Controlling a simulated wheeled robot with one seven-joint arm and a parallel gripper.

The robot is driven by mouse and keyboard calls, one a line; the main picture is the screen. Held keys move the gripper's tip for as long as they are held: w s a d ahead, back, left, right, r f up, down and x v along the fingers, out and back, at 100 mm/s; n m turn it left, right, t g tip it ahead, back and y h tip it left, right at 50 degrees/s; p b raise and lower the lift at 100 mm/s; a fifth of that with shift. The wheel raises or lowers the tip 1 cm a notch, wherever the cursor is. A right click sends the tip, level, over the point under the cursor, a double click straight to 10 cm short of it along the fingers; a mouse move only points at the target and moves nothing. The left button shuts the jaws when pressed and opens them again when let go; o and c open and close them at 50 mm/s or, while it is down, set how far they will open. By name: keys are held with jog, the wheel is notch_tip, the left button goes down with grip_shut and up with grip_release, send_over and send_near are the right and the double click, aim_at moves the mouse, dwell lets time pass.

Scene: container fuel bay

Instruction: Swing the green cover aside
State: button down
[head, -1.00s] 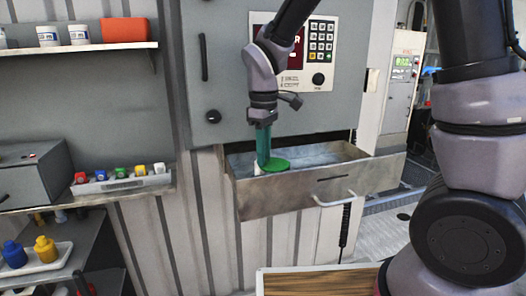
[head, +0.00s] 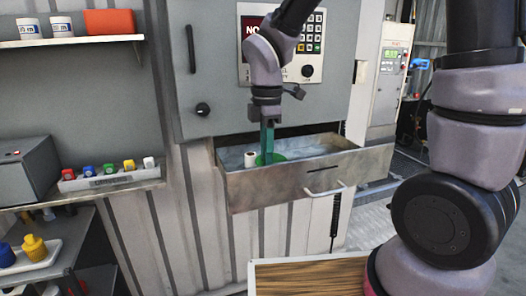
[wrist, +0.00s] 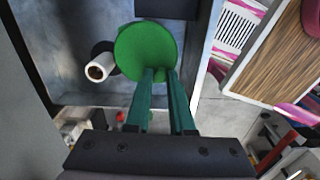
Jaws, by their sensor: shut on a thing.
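The green cover (head: 279,158) is a flat round disc inside the open metal drawer (head: 290,180). In the wrist view the green cover (wrist: 142,48) lies to the right of a short white tube (wrist: 100,67) with an open round mouth and a dark base. The white tube (head: 250,159) also shows in the head view, left of the cover and uncovered. My gripper (head: 267,154) reaches down into the drawer with green fingers. In the wrist view my gripper (wrist: 160,74) is shut at the cover's near edge; the exact part gripped is hidden by the fingers.
A grey cabinet with a keypad (head: 311,32) and a black knob (head: 203,110) stands above the drawer. The drawer's handle (head: 325,190) sticks out in front. A wood-topped surface (head: 310,277) is below.

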jog(key=shift+d+n, duration=0.1)
jog(key=shift+n, duration=0.2)
jog(key=c, duration=0.8)
grip_release()
jog(key=shift+o, duration=0.2)
jog(key=shift+r, duration=0.1)
notch_tip(320, 180, up, 11)
jog(key=shift+f, duration=0.2)
